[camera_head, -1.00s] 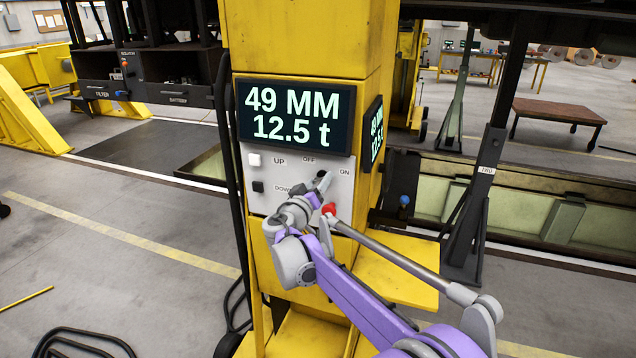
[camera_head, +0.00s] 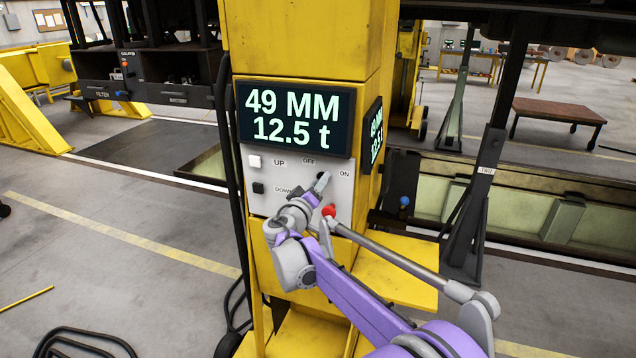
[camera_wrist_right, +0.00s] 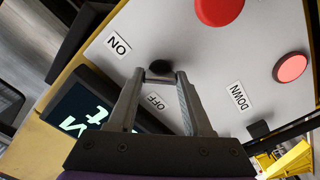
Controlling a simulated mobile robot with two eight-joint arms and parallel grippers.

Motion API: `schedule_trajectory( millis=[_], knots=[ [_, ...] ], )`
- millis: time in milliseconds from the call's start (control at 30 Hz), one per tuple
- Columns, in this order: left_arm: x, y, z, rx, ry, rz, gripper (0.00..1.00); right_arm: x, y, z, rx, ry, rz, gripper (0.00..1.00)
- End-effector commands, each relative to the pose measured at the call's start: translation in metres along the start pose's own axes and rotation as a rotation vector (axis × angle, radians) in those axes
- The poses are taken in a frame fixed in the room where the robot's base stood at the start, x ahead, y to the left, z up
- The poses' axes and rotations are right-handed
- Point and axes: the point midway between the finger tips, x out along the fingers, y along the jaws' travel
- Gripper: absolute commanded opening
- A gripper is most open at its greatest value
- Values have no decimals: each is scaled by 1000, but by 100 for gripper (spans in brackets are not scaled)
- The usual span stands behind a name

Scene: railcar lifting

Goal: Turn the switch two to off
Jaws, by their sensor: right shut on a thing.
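A black rotary switch knob (camera_wrist_right: 160,68) sits on the light grey control panel (camera_head: 262,204) of a yellow column. Its OFF label (camera_wrist_right: 157,102) and ON label (camera_wrist_right: 118,44) show in the wrist view; the labels also show in the head view. My right gripper (camera_wrist_right: 160,78) is shut on the knob, with one finger on each side. In the head view, my right gripper (camera_head: 321,181) reaches the panel just below the OFF label. The fingers partly cover the knob, so I cannot tell exactly which way it points. My left gripper is not in view.
A red button (camera_head: 328,210) sits just below the knob. A white UP button (camera_head: 254,161) and a black DOWN button (camera_head: 258,187) are at the panel's left. A display (camera_head: 295,117) above reads 49 MM, 12.5 t. A dark stand at the right carries a TWO label (camera_head: 485,170).

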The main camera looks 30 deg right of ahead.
Motion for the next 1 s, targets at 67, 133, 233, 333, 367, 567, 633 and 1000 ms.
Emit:
schedule_trajectory(
  millis=[67,133,233,333,367,567,633,1000],
  knots=[
    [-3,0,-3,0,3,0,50,0,1,-1,-70,0,0,0],
    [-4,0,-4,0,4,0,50,0,1,-1,-138,0,0,0],
    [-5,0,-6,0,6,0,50,0,1,-1,-233,0,0,0],
    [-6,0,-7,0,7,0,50,0,0,-1,-328,0,0,0],
    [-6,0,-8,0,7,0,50,0,0,-1,-356,0,0,0],
    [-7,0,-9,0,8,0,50,0,0,0,-527,0,0,0],
    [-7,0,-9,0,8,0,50,0,0,0,-580,0,0,0],
    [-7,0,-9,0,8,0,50,0,0,0,-761,0,0,0]
  ],
)
